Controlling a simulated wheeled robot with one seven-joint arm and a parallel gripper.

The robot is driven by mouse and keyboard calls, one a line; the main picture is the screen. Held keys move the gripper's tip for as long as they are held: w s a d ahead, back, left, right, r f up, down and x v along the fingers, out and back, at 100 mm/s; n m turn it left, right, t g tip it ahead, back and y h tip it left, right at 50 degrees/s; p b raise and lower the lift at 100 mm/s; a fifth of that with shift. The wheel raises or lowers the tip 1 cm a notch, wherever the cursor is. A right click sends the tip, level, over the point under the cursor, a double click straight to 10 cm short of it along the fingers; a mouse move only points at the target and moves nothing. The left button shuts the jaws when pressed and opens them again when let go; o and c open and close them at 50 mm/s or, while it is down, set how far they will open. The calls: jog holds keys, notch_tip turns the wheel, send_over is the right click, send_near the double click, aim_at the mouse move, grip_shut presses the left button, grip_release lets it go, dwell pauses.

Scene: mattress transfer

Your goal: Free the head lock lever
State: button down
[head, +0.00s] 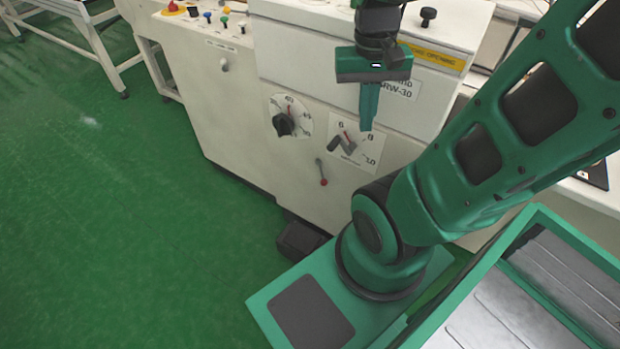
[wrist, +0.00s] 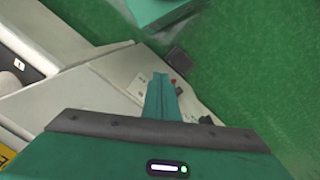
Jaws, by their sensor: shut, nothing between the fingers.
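The cream machine (head: 235,110) carries several controls on its front, and I cannot read which one is named head lock lever. My gripper (head: 367,122) is shut and empty, pointing down in front of the machine above that plate.
A round dial with a black knob (head: 284,124) sits left of the scale plate. A black knob (head: 428,14) stands on the machine's top. Coloured buttons (head: 208,16) line the upper left. A green bin with grey sheets (head: 535,215) is at lower right. Green floor (head: 110,220) is open at left.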

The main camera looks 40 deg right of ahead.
jog(key=w+a+f+m+g+h, duration=0.2)
jog(key=w+f+m+h, duration=0.15)
jog(key=w+f, duration=1.05)
jog(key=w+a+f+m+h, duration=0.1)
jog(key=w+a+f+h, duration=0.1)
jog(key=f, duration=0.6)
jog(key=w+a+f+m+h, duration=0.1)
jog(key=w+a+f, duration=0.3)
jog(key=w+f, duration=0.3)
notch_tip(320, 180, down, 3)
jog(key=shift+a+r+h, duration=0.15)
jog(key=shift+r+h, duration=0.05)
jog(key=shift+h, duration=0.15)
